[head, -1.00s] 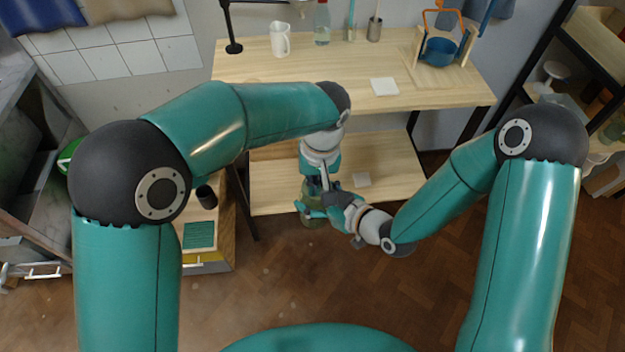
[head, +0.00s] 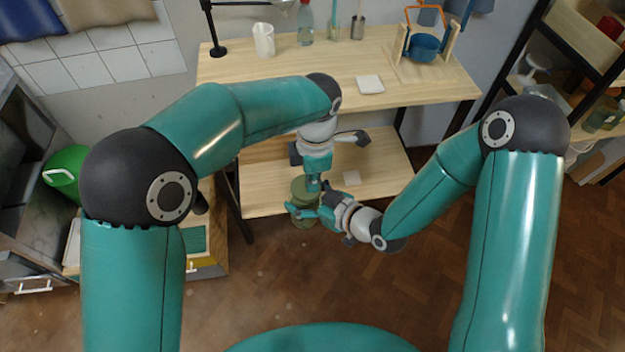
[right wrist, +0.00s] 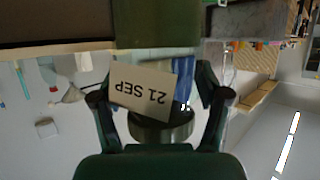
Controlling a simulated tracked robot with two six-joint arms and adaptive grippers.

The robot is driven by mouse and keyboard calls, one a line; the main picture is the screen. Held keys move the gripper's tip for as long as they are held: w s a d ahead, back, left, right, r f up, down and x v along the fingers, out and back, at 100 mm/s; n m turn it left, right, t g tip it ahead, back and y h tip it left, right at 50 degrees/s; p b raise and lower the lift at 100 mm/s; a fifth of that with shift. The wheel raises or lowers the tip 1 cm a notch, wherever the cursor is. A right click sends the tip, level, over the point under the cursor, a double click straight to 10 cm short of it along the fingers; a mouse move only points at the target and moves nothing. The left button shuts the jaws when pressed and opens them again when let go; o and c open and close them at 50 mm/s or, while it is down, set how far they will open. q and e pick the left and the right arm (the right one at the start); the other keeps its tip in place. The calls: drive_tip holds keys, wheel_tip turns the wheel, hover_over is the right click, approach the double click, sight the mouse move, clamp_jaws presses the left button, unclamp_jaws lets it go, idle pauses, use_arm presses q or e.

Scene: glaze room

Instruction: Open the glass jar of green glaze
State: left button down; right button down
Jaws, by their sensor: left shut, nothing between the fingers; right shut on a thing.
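The green glass jar (head: 302,215) is held in the air in front of the workbench. My right gripper (head: 318,212) is shut around its side. In the right wrist view, which is upside down, the jar's green glaze (right wrist: 155,22) fills the top middle. A pale label reading "21 SEP" (right wrist: 150,90) shows between my right fingers, with a dark round metallic part beyond it. My left gripper (head: 314,186) points down just above or beside the jar's top; its fingers are shut and empty. Whether it touches the jar, and how the lid sits, I cannot tell.
The workbench (head: 310,80) holds a white jug (head: 264,40), a bottle (head: 306,25), a white tile (head: 370,84) and a blue pot (head: 425,46) in a wooden frame. A lower shelf (head: 385,165) lies behind the jar. The floor in front is clear.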

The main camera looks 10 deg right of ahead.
use_arm(q)
drive_tip(key=shift+f, duration=0.15)
drive_tip(key=c, duration=1.3)
unclamp_jaws()
